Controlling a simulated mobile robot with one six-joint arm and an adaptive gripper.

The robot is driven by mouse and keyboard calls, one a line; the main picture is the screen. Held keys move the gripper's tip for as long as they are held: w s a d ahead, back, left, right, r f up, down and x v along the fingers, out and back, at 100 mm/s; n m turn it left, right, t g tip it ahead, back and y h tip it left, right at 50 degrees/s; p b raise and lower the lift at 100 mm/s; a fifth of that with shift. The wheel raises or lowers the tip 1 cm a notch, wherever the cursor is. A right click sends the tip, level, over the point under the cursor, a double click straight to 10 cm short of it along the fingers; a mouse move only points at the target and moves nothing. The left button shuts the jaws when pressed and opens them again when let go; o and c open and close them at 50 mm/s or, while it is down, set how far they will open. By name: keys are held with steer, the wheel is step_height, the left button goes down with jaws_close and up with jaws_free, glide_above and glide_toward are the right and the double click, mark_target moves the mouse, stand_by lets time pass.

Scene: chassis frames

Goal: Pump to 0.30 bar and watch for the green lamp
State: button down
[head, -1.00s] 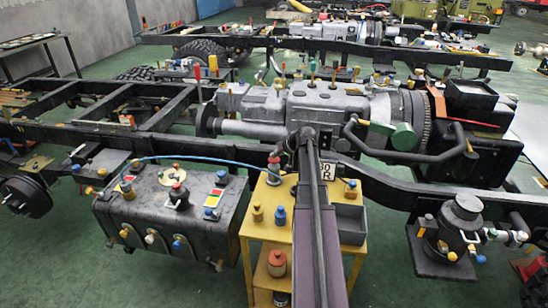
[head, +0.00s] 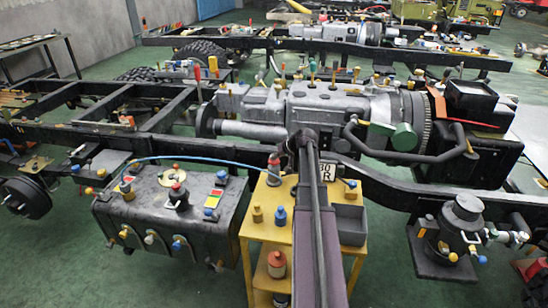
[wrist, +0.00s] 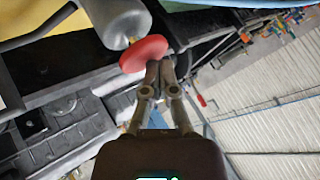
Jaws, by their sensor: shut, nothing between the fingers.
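In the wrist view my gripper (wrist: 160,66) is shut and empty. Its fingertips are close to the edge of a red round knob (wrist: 144,54) at the end of a pale grey cylinder (wrist: 118,18); I cannot tell whether they touch. In the head view a red-topped pump-like body (head: 273,168) stands on the yellow cart (head: 262,232), and a blue hose (head: 205,160) runs from the dark tank (head: 150,218) to the cart. My arm covers the middle of the cart, and my gripper is not clear there. A small sign (head: 327,172) is partly hidden. I cannot make out a lit green lamp or a pressure reading.
Small knobs and a grey bin (head: 350,226) are on the cart. A black chassis frame (head: 400,190) with a grey engine and gearbox (head: 325,110) lies behind. A black canister unit (head: 455,225) stands at right. Green floor (head: 60,265) is open at front left.

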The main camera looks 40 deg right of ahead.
mark_target(275, 161)
steer(key=shift+r, duration=0.1)
steer(key=shift+r+p, duration=1.4)
steer(key=shift+p, duration=0.1)
steer(key=shift+r, duration=0.1)
step_height(275, 161, up, 5)
steer(key=p, duration=0.5)
stand_by(0.5)
steer(key=a+f+n+g+p, duration=0.1)
steer(key=a+n+g, duration=0.15)
steer(key=a, duration=1.15)
steer(key=s+a+n+g+h+p, duration=0.1)
steer(key=s+a+g, duration=0.1)
steer(key=s+a, duration=0.3)
steer(key=s+a+n+g+p, duration=0.1)
steer(key=s+a, duration=0.5)
steer(key=a, duration=0.8)
steer(key=s+a+n+g+h+p, duration=0.1)
steer(key=s+a, duration=0.4)
steer(key=a, duration=0.5)
steer(key=shift+s+r+g+h+p, duration=0.25)
steer(key=shift+g+p, duration=0.3)
steer(key=shift+g, duration=0.6)
